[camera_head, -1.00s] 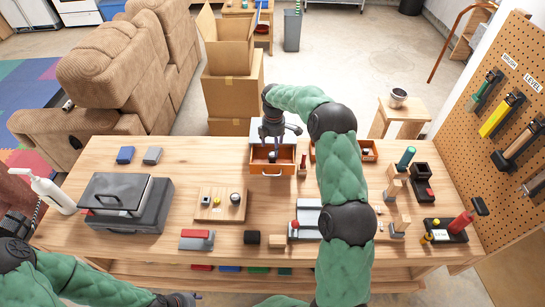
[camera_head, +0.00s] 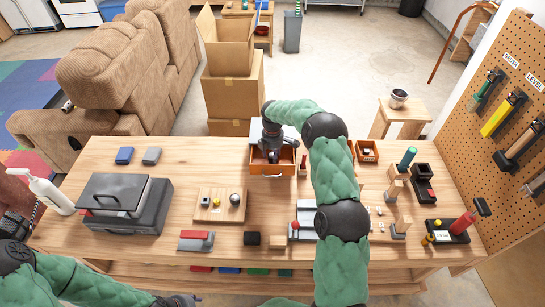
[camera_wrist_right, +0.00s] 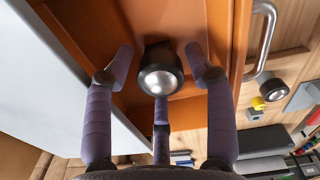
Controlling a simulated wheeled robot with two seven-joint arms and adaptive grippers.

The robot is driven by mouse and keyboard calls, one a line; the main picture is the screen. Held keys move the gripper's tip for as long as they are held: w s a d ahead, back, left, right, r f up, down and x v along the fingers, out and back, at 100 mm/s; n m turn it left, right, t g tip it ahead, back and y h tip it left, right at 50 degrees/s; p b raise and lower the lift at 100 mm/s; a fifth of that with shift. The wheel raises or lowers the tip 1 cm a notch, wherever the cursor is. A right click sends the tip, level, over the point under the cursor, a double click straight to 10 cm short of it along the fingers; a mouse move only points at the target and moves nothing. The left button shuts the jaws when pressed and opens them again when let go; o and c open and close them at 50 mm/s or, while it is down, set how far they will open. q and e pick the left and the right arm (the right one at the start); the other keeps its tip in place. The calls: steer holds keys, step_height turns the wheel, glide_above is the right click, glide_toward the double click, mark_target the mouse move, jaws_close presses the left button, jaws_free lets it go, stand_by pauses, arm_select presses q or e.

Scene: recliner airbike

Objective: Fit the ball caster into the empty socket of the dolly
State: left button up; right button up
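The ball caster (camera_wrist_right: 160,72), a dark round housing with a shiny silver ball, lies in the open orange drawer (camera_head: 268,169). My right gripper (camera_head: 272,153) is down at this drawer. In the right wrist view its fingers (camera_wrist_right: 158,68) stand open around the caster, with gaps beside it. No empty socket is clear. My left gripper (camera_head: 178,300) is partly cut off at the bottom edge.
A second orange drawer (camera_head: 367,151) stands to the right. Blocks and tools crowd the right side.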

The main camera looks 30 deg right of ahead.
steer(key=c, duration=0.7)
steer(key=shift+r, duration=0.1)
